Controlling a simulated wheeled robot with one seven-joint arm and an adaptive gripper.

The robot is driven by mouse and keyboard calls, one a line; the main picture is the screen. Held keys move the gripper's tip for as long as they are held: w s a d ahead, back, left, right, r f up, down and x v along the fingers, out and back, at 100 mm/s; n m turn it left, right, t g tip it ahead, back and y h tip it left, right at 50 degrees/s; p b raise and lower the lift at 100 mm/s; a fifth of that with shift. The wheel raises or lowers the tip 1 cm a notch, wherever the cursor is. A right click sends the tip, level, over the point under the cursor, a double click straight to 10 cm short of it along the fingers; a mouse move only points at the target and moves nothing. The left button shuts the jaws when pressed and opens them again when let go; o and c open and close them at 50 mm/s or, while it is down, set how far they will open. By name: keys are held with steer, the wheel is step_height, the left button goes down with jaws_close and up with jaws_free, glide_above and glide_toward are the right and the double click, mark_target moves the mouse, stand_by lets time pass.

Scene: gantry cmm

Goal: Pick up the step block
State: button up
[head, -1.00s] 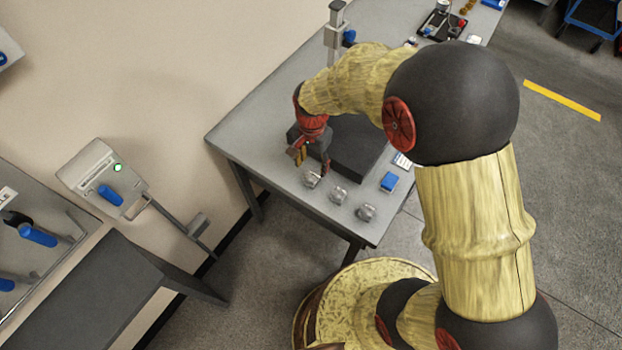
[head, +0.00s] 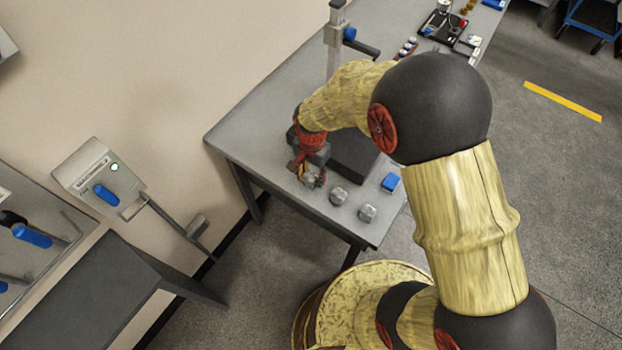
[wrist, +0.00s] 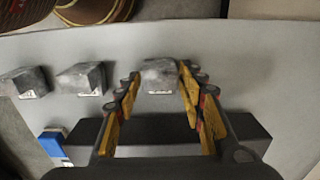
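Three small grey metal blocks stand in a row near the table's front edge; the frames do not make clear which shapes they have. One block (wrist: 160,76) lies between the fingertips of my gripper (wrist: 158,76) in the wrist view; I take it for the step block. The right finger looks very close to it, the left a little apart, and I cannot see a firm grip.
A large dark slab (head: 360,156) lies just behind my gripper on the grey table (head: 250,135). A small blue box (head: 389,181) stands to the right. A metal column (head: 333,60) stands farther back. The table's left part is clear.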

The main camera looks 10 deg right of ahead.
jaws_close()
stand_by(0.5)
